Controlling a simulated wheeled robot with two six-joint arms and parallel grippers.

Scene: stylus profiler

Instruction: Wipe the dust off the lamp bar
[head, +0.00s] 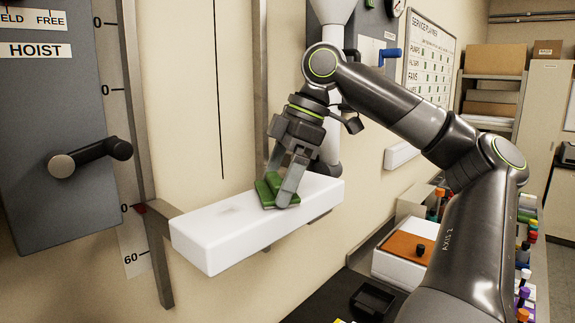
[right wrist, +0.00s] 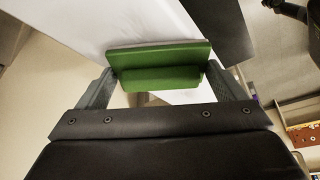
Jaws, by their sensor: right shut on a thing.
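The lamp bar (head: 240,225) is a long white box on the wall in the head view. A faint greyish smudge (head: 229,210) shows on its top, left of the middle. My right gripper (head: 280,190) is shut on a green wiping pad (head: 266,193) over the right part of the bar's top. The pad seems to rest on the bar; exact contact is hard to tell. In the right wrist view the green pad (right wrist: 160,60) sits between both fingers, with the white bar (right wrist: 120,22) beyond it. My left gripper is not in view.
A hoist panel (head: 60,130) with a dark lever (head: 90,158) is at the left, beside a vertical rail (head: 135,100) with a scale. A bench with an orange-topped white box (head: 405,248) and several colored bottles lies at lower right. A black tray (head: 372,300) sits below the bar.

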